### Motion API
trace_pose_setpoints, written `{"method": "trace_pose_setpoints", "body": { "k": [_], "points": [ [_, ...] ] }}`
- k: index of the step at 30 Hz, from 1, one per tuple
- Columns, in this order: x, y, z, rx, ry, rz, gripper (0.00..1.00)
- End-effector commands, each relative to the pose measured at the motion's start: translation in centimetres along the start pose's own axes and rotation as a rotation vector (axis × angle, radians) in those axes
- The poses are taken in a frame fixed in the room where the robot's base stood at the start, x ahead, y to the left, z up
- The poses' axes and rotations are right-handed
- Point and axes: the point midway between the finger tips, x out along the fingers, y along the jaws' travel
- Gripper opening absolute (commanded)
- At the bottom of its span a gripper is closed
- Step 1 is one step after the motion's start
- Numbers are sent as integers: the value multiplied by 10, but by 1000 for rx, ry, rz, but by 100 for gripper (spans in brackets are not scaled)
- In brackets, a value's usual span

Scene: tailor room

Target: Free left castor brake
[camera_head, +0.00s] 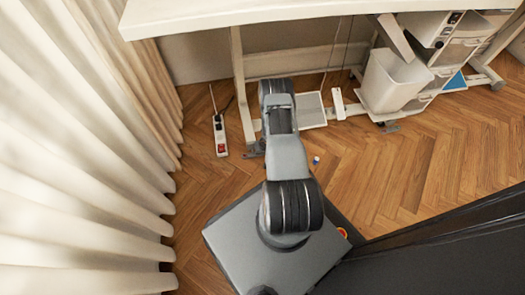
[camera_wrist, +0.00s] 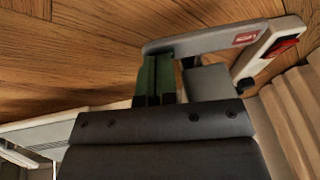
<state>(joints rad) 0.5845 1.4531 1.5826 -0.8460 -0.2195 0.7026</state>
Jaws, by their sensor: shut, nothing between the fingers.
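My gripper (camera_wrist: 156,80) is shut and empty in the wrist view, its green fingers side by side. Beyond and beside the fingers is a pale grey bar (camera_wrist: 200,42) with a red label at its right end. A grey block (camera_wrist: 208,82) and small dark parts lie under this bar; I cannot tell surely which is the brake pedal or whether the fingers touch it. In the head view, the table's left leg (camera_head: 239,82) ends in a dark castor (camera_head: 253,150) near the floor, partly behind my arm. My fingers are hidden there.
A power strip (camera_head: 220,136) with a red switch lies left of the leg. Pale curtains (camera_head: 90,150) hang at left. A white bin (camera_head: 392,82), drawers (camera_head: 455,45) and a foot pedal (camera_head: 312,110) stand right. The wooden floor (camera_head: 420,155) is mostly clear.

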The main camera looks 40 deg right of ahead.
Motion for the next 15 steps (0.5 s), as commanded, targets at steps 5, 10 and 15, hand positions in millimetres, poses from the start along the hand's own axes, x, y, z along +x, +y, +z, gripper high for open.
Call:
{"method": "trace_pose_setpoints", "body": {
  "k": [5, 10, 15],
  "points": [
    [1, 0, 0, 0, 0, 0, 0],
    [0, 0, 0, 0, 0, 0, 0],
    [-7, -1, -2, 0, 0, 0, 0]
  ]
}}
